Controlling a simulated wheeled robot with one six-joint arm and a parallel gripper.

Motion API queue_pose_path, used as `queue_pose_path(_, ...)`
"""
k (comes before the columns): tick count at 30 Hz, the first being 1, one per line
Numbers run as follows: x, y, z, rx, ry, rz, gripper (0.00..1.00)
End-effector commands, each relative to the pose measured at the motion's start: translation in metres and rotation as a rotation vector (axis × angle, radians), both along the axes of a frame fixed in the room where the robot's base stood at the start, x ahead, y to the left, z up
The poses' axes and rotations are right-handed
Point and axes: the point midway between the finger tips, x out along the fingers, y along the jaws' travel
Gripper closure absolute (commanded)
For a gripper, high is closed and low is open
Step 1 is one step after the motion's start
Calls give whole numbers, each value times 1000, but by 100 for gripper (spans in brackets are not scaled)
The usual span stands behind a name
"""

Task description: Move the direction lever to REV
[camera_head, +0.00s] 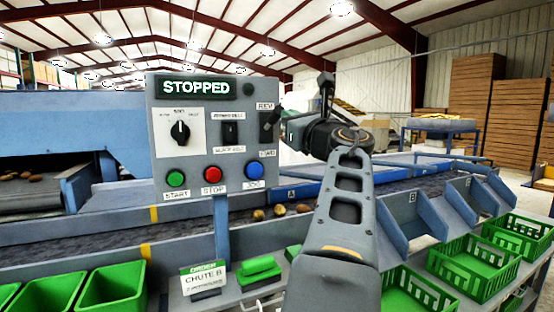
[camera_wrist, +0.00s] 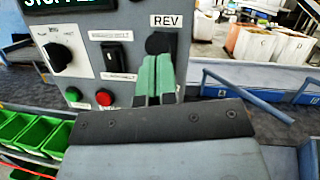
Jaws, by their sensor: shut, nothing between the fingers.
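The grey control panel (camera_head: 200,150) carries the direction lever (camera_head: 268,126) at its right side, between a REV label above and another label, partly hidden, below. In the wrist view the dark lever (camera_wrist: 160,43) shows just under the REV label, with its lower part hidden behind my fingers. My gripper (camera_wrist: 157,78) has its green fingers together and empty, in front of and just below the visible part of the lever. I cannot tell whether they touch it. In the head view my gripper (camera_head: 290,132) is at the panel's right edge.
The display (camera_head: 195,87) reads STOPPED. A mode knob (camera_head: 180,131), a black switch (camera_head: 230,132) and green, red and blue (camera_head: 254,170) buttons sit left of or below the lever. A conveyor with potatoes runs behind the panel. Green crates (camera_head: 471,266) stand at the lower right.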

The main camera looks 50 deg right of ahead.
Motion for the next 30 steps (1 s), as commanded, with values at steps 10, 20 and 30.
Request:
queue_pose_path(10,2,0,7,0,-1,1,100)
queue_pose_path(20,2,0,7,0,-1,2,100)
queue_pose_path(30,-6,2,-15,-1,-1,3,100)
